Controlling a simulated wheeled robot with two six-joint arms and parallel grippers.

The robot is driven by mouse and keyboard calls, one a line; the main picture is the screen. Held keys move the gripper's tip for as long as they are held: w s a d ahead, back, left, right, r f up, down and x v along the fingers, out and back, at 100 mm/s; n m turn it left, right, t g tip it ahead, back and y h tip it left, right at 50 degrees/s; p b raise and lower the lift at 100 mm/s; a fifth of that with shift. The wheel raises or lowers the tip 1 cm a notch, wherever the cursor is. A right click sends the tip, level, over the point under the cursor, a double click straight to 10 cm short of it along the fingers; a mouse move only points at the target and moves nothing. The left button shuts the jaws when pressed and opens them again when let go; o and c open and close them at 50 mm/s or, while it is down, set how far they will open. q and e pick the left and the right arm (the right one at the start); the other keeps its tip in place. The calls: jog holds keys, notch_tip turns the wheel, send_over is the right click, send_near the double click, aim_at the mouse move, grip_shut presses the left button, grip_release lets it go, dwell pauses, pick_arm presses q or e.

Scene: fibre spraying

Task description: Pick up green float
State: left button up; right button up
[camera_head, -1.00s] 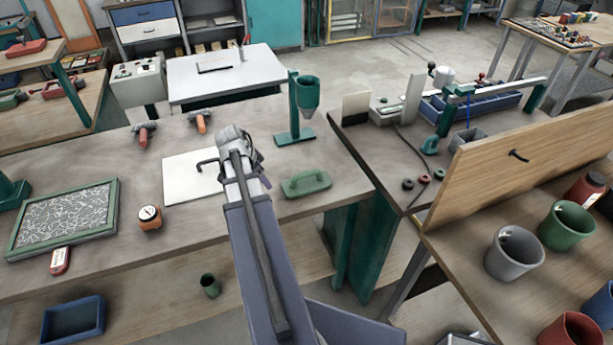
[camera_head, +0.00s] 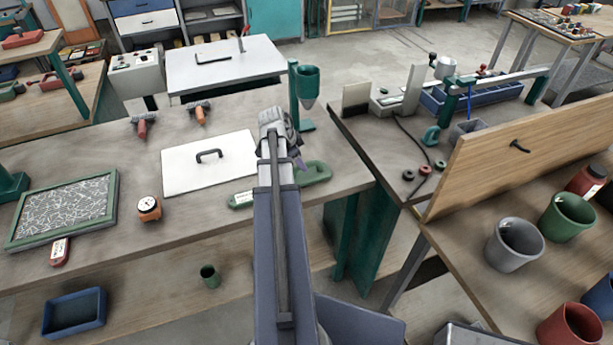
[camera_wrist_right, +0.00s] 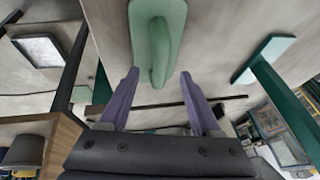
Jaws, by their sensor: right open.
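The green float (camera_head: 316,173) lies on the left workbench, close to its right end. Nothing is held. In the head view the right gripper (camera_head: 292,150) is above the float, its fingertips partly hidden. My left gripper is not in view.
A green stand with a funnel cup (camera_head: 307,85) is just behind the float. A white board with a black handle (camera_head: 185,172) lies to its left. A framed fibre tray (camera_head: 113,195) and an orange round container (camera_head: 148,208) are farther left. A gap separates this bench from the right one.

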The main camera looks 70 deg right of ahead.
jog(key=shift+w+b+x, duration=0.1)
jog(key=shift+b+x, duration=1.15)
jog(key=shift+x, duration=0.05)
jog(key=shift+w+b+x, duration=0.15)
jog(key=shift+b+x, duration=1.1)
jog(key=shift+x, duration=0.1)
jog(key=shift+a, duration=0.15)
grip_shut()
